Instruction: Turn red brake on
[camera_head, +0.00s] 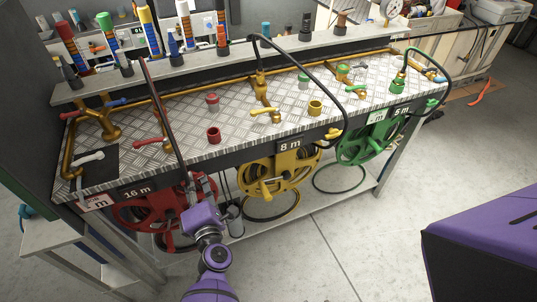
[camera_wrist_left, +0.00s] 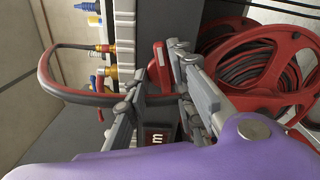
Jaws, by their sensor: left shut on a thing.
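The red hose reel (camera_head: 160,214) hangs under the front left of the metal bench, by the 16 m label; its red rim and dark coiled hose fill the right of the left wrist view (camera_wrist_left: 255,60). My left gripper (camera_head: 206,187) is at the reel's right upper side, just below the bench edge. In the left wrist view its fingers close around a small red block, which looks like the red brake (camera_wrist_left: 160,66). The fingers hide part of it, so its exact position is unclear. My right gripper is not in view.
A yellow reel (camera_head: 278,176) by the 8 m label hangs to the right, and a green reel (camera_head: 367,145) beyond it. A dark hose (camera_head: 165,115) loops up near my left gripper. Brass pipes and valves stand on the bench (camera_head: 225,125). The floor in front is clear.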

